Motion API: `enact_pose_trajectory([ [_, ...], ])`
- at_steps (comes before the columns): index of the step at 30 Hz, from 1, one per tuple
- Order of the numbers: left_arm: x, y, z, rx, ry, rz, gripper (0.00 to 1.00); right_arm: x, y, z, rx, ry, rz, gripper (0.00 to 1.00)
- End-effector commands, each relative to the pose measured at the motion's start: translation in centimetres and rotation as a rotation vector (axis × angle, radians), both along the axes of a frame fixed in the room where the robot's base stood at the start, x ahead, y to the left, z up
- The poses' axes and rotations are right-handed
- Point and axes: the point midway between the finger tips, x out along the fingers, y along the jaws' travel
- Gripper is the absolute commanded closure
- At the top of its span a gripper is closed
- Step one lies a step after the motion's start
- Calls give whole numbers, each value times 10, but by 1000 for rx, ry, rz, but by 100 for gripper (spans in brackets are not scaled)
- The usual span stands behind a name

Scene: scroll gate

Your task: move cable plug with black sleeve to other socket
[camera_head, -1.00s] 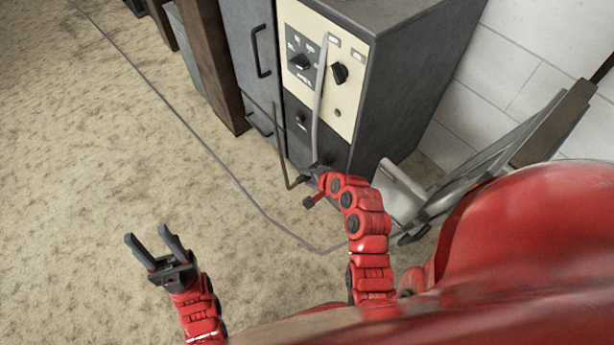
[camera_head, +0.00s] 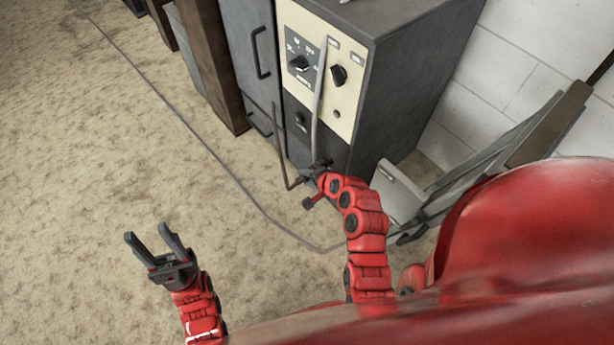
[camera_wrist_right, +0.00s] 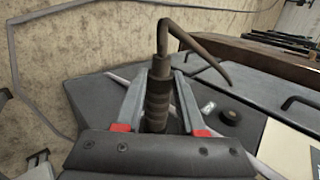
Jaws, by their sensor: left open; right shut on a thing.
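The cable plug with the black sleeve (camera_wrist_right: 158,92) stands between the fingers of my right gripper (camera_wrist_right: 159,78) in the right wrist view. The gripper is shut on its ribbed sleeve. A stiff dark cable (camera_wrist_right: 205,52) bends out of the plug's top. In the head view my right gripper (camera_head: 314,174) is low in front of the cabinet, and the dark cable (camera_head: 280,150) rises beside it. The plug's tip is hidden, so I cannot tell whether it sits in a socket. My left gripper (camera_head: 150,245) is open and empty above the carpet.
The dark cabinet (camera_head: 415,80) has a cream panel (camera_head: 345,110) with knobs. A light grey cable (camera_head: 318,100) hangs down its front. A long grey cable (camera_head: 215,155) crosses the carpet. A folding chair (camera_head: 480,155) stands at right. The carpet at left is open.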

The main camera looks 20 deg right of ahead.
Motion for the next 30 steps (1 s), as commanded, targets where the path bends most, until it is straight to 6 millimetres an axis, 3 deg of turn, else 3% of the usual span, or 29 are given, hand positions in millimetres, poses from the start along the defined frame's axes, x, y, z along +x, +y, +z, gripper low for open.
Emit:
enact_pose_trajectory([
  [30, 0, 0, 10, 0, 0, 0, 50, 1, 1, 1, 0, -3, -1, 100],
])
